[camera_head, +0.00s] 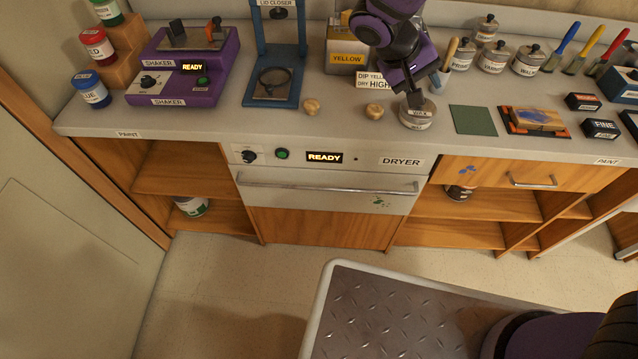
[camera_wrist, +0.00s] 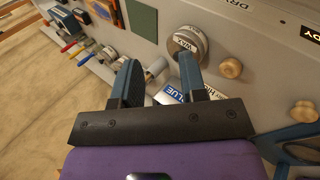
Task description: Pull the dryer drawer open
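The dryer (camera_head: 325,172) is built in under the counter in the head view. Its pale drawer front (camera_head: 320,201) looks shut, and a long silver bar handle (camera_head: 328,187) runs across it. A panel above reads READY and DRYER. My gripper (camera_head: 415,101) is above the counter, to the upper right of the handle and well apart from it. It is over a WAX tin (camera_head: 416,119). In the wrist view my gripper (camera_wrist: 159,64) has its two fingers spread with nothing held. The tin (camera_wrist: 186,45) lies just beyond the right fingertip; contact cannot be told.
A label stand (camera_head: 371,80), green pad (camera_head: 473,120) and several tins flank my arm. The floor (camera_head: 240,275) before the dryer is clear at left.

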